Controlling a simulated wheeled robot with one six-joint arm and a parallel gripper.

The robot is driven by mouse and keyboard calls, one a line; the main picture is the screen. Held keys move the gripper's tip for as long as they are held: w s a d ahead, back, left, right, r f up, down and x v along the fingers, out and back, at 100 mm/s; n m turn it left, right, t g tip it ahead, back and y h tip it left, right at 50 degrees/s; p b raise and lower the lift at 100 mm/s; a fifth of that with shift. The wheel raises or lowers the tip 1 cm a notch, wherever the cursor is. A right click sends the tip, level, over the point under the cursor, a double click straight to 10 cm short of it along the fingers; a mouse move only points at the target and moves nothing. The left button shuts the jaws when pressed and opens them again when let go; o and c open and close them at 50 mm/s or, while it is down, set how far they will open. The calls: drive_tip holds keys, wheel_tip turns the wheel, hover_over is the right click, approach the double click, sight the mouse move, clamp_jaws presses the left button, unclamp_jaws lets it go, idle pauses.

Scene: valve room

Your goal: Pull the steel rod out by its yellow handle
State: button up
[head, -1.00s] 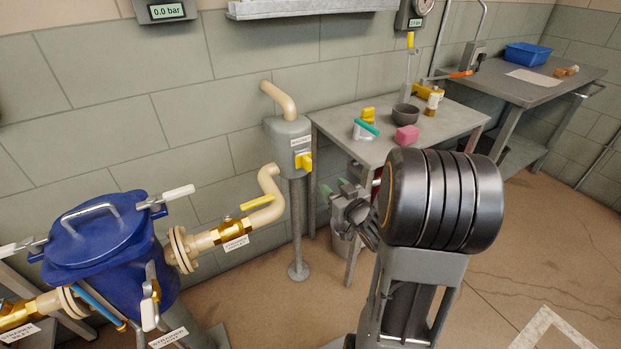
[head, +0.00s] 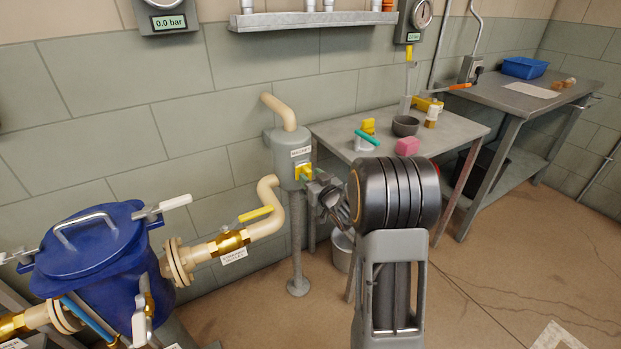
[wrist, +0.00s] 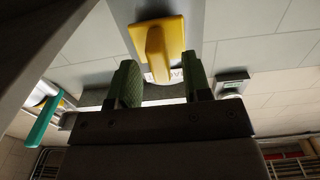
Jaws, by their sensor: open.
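The yellow handle (head: 304,172) sits on the front of a grey cylindrical housing (head: 287,155) with a label, on a post by the wall. No steel rod shows at the handle; any rod there is hidden. My gripper (head: 312,186) is right at the handle, from the lower right. In the wrist view the yellow handle (wrist: 154,48) is ahead, its lower end in line with the gap between my green-padded fingers (wrist: 160,78). My gripper is open, with space on both sides of the handle. Whether the handle is fully between the pads I cannot tell.
A blue vessel (head: 95,255) with a pipe and yellow-lever valve (head: 233,240) stands left. Right of the housing is a grey table (head: 450,131) holding a teal-handled item (head: 366,139), a pink block (head: 407,146) and a bowl (head: 405,125). A bucket (head: 342,249) stands below.

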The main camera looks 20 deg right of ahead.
drive_tip(key=shift+w, duration=0.45)
drive_tip(key=shift+c, duration=0.4)
clamp_jaws()
